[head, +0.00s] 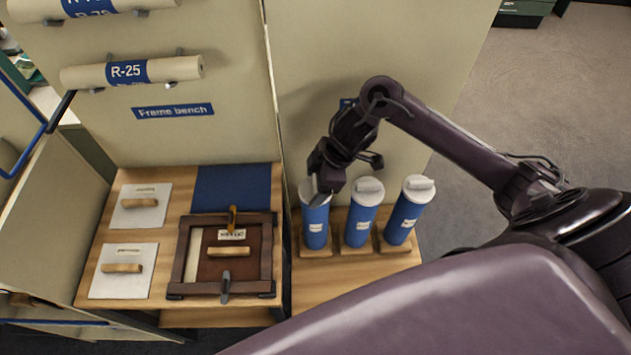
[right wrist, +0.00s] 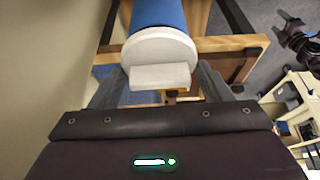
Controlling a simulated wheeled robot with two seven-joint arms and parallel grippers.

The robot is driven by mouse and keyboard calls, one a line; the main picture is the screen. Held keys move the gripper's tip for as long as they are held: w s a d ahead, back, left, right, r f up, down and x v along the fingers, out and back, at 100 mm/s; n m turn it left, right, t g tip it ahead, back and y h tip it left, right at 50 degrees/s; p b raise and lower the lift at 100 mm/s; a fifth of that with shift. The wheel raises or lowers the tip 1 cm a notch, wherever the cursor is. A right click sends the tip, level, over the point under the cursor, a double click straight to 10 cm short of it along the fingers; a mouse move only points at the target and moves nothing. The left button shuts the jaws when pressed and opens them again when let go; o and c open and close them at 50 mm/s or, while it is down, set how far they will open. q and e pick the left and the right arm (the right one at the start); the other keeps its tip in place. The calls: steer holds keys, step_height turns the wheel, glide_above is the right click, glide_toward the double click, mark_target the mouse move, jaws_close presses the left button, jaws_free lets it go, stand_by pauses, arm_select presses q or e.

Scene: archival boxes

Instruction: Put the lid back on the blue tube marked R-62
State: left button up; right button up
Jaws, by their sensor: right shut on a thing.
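Three blue tubes with white lids stand in a row in the head view. The left tube (head: 315,230), middle tube (head: 360,226) and right tube (head: 403,222) have small white labels too small to read. My right gripper (head: 320,190) is at the top of the left tube. In the right wrist view its fingers (right wrist: 160,84) are shut on the raised grip of a round white lid (right wrist: 158,47). That lid lies against the end of a blue tube (right wrist: 158,13); I cannot tell whether it is fully seated. My left gripper is not seen.
The tubes stand in wooden holders (head: 357,250) on a bench against a beige panel. At left, another bench holds a dark wooden frame (head: 178,262), two white handled plates (head: 146,207) and a blue mat (head: 235,187). A rolled tube marked R-25 (head: 175,71) hangs above.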

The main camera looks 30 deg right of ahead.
steer(key=shift+p, duration=0.3)
steer(key=shift+f+p, duration=0.15)
steer(key=shift+p, duration=0.35)
stand_by(1.5)
steer(key=o, duration=1.1)
steer(key=shift+c, duration=0.2)
steer(key=shift+o, duration=0.2)
steer(key=shift+r+p, duration=3.55)
steer(key=shift+p, duration=0.35)
steer(key=shift+c, duration=0.3)
